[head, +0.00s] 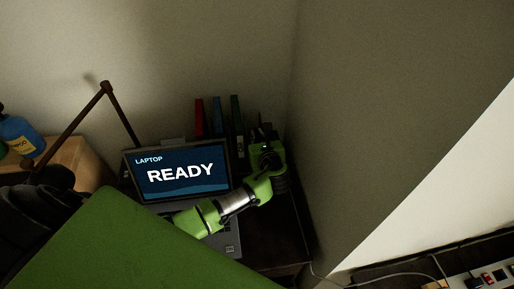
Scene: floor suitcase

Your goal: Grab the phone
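I cannot make out a phone in the head view. My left arm reaches across the front of the laptop, and my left gripper (266,148) is at the right end of the dark desk, just right of the laptop screen and close to the upright books. The gripper is small and dark here, and its fingers cannot be told apart, so I cannot see whether it is open or shut or holds anything. The desk surface around and behind it is partly hidden by my arm. My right gripper is not in view.
An open laptop (182,172) reading "READY" stands on the desk. Several books (217,117) stand behind it. A dark lamp arm (123,115) rises at the left. A blue bottle (20,135) is at far left. A wall closes the right side; a power strip (490,278) lies lower right.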

